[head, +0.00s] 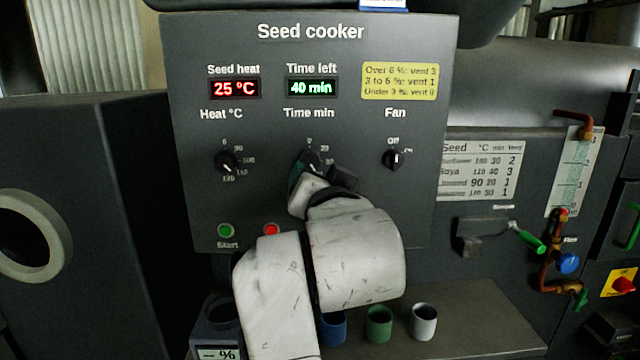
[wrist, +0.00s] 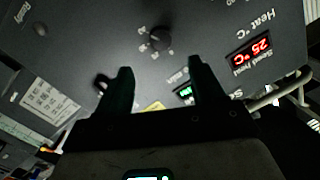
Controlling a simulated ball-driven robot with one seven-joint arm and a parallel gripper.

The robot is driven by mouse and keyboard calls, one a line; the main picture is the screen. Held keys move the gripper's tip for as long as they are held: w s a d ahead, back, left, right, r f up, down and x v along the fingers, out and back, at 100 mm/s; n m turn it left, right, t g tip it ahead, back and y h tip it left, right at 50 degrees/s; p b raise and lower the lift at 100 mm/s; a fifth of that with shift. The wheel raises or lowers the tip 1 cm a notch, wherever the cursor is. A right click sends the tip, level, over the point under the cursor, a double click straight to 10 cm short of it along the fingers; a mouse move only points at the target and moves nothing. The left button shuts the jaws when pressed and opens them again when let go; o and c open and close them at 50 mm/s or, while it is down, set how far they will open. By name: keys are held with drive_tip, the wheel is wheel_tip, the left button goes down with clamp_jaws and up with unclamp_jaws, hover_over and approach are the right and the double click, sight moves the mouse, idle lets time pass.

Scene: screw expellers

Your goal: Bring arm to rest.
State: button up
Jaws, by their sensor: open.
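My gripper (head: 312,168) is in front of the seed cooker panel (head: 310,45), at the time knob in the head view, where my arm covers much of that knob. In the wrist view my gripper (wrist: 160,70) has its two dark fingers spread apart with nothing between them. The time knob (wrist: 160,38) shows just beyond the fingertips, apart from them in the picture; I cannot tell the exact gap. My white arm reaches up from the bottom of the head view.
The heat knob (head: 227,161) is left of my gripper and the fan knob (head: 393,159) right. The displays read 25 °C and 40 min. A green-handled lever (head: 528,241) projects at right.

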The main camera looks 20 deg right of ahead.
idle(0.3)
drive_tip(key=s+d+f+n+g+y+p, duration=0.15)
drive_tip(key=s+d+f+g, duration=0.35)
drive_tip(key=f, duration=0.9)
drive_tip(key=s+d+f+n+g+h+p, duration=0.15)
drive_tip(key=s+d+f+n+g, duration=0.35)
drive_tip(key=f, duration=0.8)
drive_tip(key=s+f+g+y, duration=0.1)
drive_tip(key=s+f+g, duration=0.1)
drive_tip(key=s+f, duration=0.3)
drive_tip(key=s+f+g+y+p, duration=0.1)
drive_tip(key=s+f, duration=0.5)
drive_tip(key=s, duration=0.8)
drive_tip(key=s+f+g+y+p, duration=0.1)
drive_tip(key=s+f+g, duration=0.2)
drive_tip(key=s, duration=0.6)
wheel_tip(320, 180, down, 3)
drive_tip(key=shift+s+a+r+n, duration=0.15)
drive_tip(key=shift+s+r+n, duration=0.05)
drive_tip(key=shift+n, duration=0.25)
